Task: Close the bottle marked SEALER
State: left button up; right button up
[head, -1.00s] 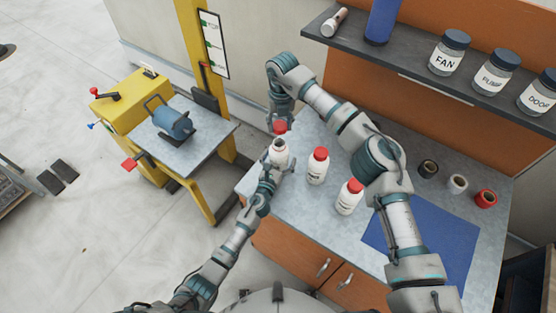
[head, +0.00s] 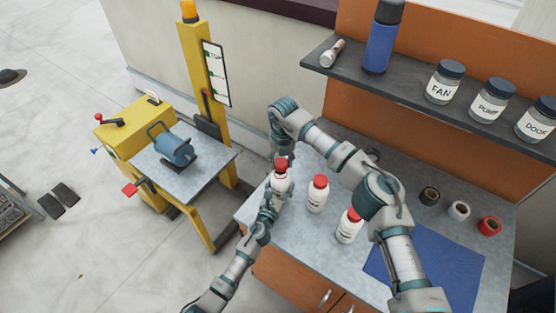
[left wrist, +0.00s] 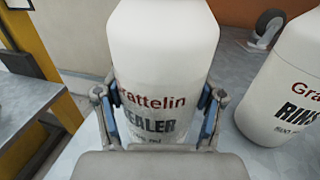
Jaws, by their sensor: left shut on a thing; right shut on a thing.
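The white bottle marked SEALER (head: 281,184) stands upright near the bench's left edge; its label shows in the left wrist view (left wrist: 150,115). My left gripper (left wrist: 158,112) is shut around its body, one finger on each side. My right gripper (head: 281,154) is above it, pointing down and shut on a red cap (head: 281,164). The cap is at the bottle's mouth and looks in line with it; I cannot tell whether it is threaded on. The mouth is hidden by the cap.
Two white bottles with red caps (head: 317,194) (head: 349,226) stand to the right; a RINS... label shows on one in the left wrist view (left wrist: 285,90). A blue mat (head: 430,265) and several tape rolls (head: 459,210) lie further right. A shelf (head: 410,76) overhangs behind.

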aim_at(280, 184)
jog(key=shift+d+f, duration=0.1)
jog(key=shift+f, duration=0.15)
jog(key=shift+a, duration=0.9)
jog(key=shift+d+f, duration=0.25)
jog(key=shift+f, duration=0.25)
jog(key=shift+d+f, duration=0.4)
jog(key=shift+d, duration=0.1)
jog(key=shift+a, duration=0.1)
jog(key=shift+a, duration=0.5)
jog(key=shift+f, duration=0.1)
